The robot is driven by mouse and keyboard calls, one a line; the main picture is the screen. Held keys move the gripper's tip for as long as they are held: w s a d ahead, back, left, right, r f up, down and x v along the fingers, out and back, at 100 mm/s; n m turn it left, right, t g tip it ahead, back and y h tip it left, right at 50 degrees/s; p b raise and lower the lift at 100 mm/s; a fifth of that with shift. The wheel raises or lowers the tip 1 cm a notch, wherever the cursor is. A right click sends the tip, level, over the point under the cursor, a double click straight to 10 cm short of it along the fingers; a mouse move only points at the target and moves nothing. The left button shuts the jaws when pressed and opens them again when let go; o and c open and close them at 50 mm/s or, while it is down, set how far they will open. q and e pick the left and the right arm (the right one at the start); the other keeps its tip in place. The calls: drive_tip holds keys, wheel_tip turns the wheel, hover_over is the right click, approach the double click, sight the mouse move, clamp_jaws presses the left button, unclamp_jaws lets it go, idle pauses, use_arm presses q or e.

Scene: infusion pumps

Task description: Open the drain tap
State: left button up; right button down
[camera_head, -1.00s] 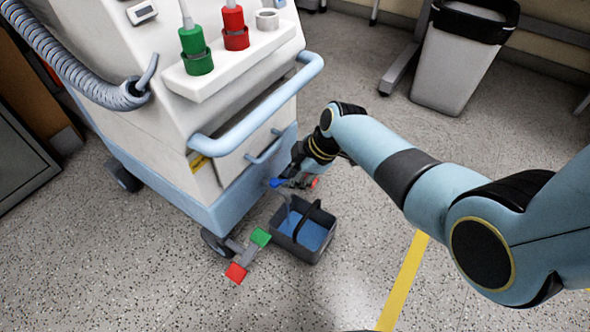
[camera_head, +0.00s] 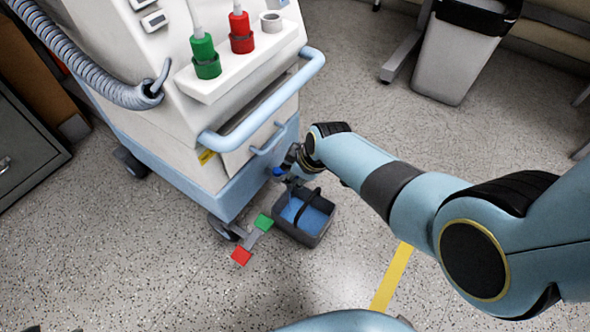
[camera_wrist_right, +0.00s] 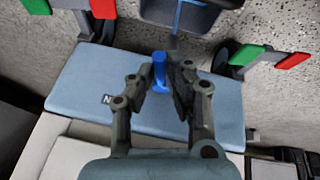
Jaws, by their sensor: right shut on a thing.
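The drain tap has a blue handle (camera_head: 278,171) low on the side of the machine (camera_head: 215,165). In the right wrist view the blue handle (camera_wrist_right: 160,72) stands between my fingers and points away from the pale blue base panel. My right gripper (camera_head: 287,174) is at the tap, and its fingers (camera_wrist_right: 160,80) are shut on the blue handle. The fingertips are partly hidden by my wrist in the head view. A dark grey bucket (camera_head: 318,238) with a black handle and blue inside stands on the floor below the tap. My left gripper is out of view.
A pale blue rail (camera_head: 265,112) juts from the machine above my gripper. A bin (camera_head: 455,55) stands at the back right. The floor to the right is open.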

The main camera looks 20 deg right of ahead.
idle(0.3)
drive_tip(key=c, duration=1.3)
unclamp_jaws()
drive_tip(key=shift+c, duration=0.2)
drive_tip(key=v, duration=1.2)
